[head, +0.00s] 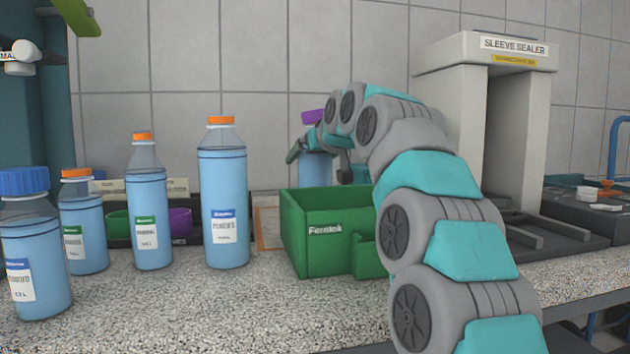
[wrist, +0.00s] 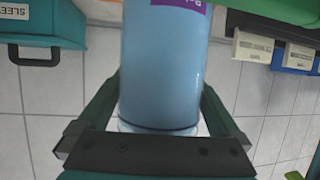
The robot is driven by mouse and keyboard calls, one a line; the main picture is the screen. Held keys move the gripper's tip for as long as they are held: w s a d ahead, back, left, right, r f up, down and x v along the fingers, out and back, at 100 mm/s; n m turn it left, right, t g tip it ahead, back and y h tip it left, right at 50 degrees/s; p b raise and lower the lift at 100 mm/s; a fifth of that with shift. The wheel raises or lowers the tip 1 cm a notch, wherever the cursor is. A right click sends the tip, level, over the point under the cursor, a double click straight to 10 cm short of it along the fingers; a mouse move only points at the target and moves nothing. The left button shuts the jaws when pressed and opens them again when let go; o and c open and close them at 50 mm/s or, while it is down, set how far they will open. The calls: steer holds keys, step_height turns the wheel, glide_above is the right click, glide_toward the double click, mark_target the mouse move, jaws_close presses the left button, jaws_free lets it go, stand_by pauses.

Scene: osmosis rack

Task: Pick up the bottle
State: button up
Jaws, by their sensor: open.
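A blue bottle with a purple cap (head: 315,168) stands behind the green bin in the head view, its lower part hidden by the bin. In the wrist view the blue bottle (wrist: 160,65) fills the space between the fingers, with part of a purple label at the top edge. My gripper (head: 320,156) is at the upper part of this bottle. In the wrist view my gripper (wrist: 160,98) is open, with one finger on each side of the bottle. Whether either finger touches it is hard to tell.
A green bin (head: 310,250) stands in front of the bottle. Several orange-capped bottles, including a tall one (head: 222,190), and a blue-capped bottle (head: 35,245) stand at left. A sleeve sealer (head: 515,55) stands at right. The speckled counter (head: 190,310) is clear in front.

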steer(key=shift+w+a, duration=0.1)
steer(key=shift+w, duration=0.1)
jaws_close()
stand_by(0.7)
